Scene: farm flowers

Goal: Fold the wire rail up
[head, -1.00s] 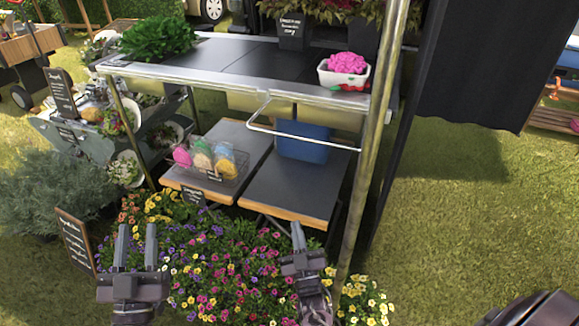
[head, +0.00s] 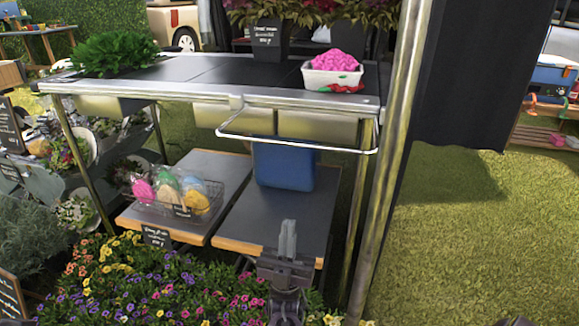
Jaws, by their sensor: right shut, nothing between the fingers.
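The wire rail (head: 297,146) is a thin, shiny bent rod on the front edge of the metal-edged table (head: 150,89). It hangs out and down from the edge, below the tabletop level. My right gripper (head: 287,240) is low in the middle of the head view, in front of the lower shelf. Its fingers point up and are shut with nothing between them. It is below the rail and apart from it in the picture. My left gripper is not in view.
A blue bin (head: 284,165) and a wire basket (head: 172,194) of coloured bundles stand on the lower shelves. A metal post (head: 392,150) rises right of the rail. Flowers (head: 150,285) fill the lower left. A white tub (head: 332,78) stands on the tabletop.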

